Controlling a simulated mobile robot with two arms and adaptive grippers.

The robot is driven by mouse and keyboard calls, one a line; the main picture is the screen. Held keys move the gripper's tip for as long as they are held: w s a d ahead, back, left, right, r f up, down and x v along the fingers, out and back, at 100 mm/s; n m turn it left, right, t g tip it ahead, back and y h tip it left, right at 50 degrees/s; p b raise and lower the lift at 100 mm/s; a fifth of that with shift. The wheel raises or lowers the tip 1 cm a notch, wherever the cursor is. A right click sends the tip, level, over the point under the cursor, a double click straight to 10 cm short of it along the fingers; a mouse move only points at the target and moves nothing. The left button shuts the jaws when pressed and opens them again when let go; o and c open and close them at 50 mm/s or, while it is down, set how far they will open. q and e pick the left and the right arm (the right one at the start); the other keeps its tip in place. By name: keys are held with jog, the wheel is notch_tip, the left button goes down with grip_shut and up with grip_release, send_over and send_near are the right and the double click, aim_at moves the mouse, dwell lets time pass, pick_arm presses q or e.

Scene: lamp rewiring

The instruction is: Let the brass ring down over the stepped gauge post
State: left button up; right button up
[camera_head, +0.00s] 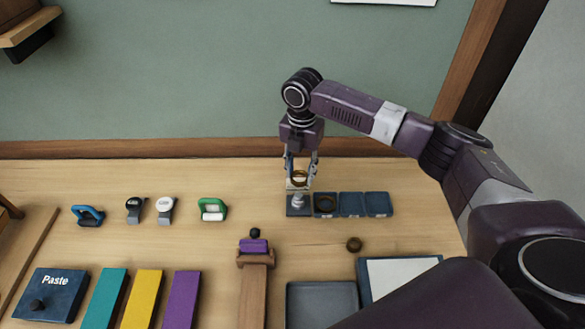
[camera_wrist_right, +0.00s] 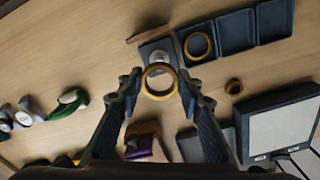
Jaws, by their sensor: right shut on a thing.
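My right gripper (camera_head: 300,176) points down above the gauge post and is shut on a brass ring (camera_head: 299,178). In the right wrist view the ring (camera_wrist_right: 146,82) sits between the two fingertips (camera_wrist_right: 159,83), its hole facing the camera. The stepped gauge post (camera_head: 298,201) is pale metal and stands on a dark square base (camera_head: 293,212), below the ring in the head view. My left gripper is out of view.
Dark shallow trays (camera_head: 351,204) adjoin the base on the right; the nearest holds another ring (camera_head: 325,204). A small brass ring (camera_head: 354,244) lies on the table in front. A purple piece (camera_head: 254,246) on a wooden stand is front left. Bare wood lies left of the post.

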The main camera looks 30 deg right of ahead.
aim_at(299, 194)
jog(key=shift+a+f+b, duration=0.15)
jog(key=shift+f+b, duration=0.6)
notch_tip(299, 194, down, 4)
jog(key=b, duration=0.4)
jog(key=shift+r, duration=0.2)
jog(key=shift+f, duration=0.55)
jog(key=shift+p, duration=1.05)
jog(key=shift+f, duration=0.8)
dwell(1.5)
